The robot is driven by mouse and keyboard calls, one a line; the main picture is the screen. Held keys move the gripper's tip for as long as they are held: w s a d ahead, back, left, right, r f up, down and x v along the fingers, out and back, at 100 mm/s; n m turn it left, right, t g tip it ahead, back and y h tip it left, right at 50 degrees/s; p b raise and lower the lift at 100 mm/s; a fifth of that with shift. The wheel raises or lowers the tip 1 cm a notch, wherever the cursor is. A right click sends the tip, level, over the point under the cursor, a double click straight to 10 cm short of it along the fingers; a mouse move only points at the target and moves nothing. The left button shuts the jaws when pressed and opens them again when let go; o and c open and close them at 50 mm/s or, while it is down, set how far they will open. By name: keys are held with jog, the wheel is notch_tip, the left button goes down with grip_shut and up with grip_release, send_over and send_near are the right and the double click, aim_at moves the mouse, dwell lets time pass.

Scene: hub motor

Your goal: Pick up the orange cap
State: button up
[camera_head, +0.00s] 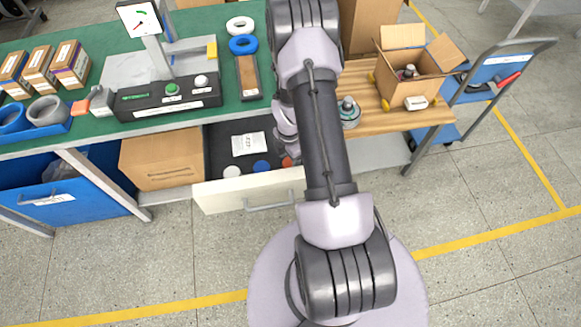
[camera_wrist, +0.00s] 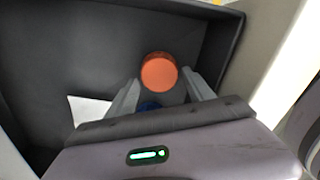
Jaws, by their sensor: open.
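The orange cap (camera_wrist: 159,72) lies in the dark-lined open drawer (camera_head: 227,194). In the wrist view it appears just ahead of and between the fingertips of my gripper (camera_wrist: 160,80). The fingers are spread, one to each side of it; I cannot tell how far above the cap they are.
A white cap (camera_head: 231,173) and a printed paper (camera_head: 249,144) also lie in the drawer. The drawer walls stand close around my gripper. A cardboard box (camera_head: 160,160) is left of the drawer. The green workbench (camera_head: 120,44) is above and behind, with a control box (camera_head: 170,97) on it.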

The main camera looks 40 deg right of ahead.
jog(key=shift+f, duration=0.8)
jog(key=shift+r, duration=0.2)
jog(key=shift+c, duration=0.2)
jog(key=c, duration=1)
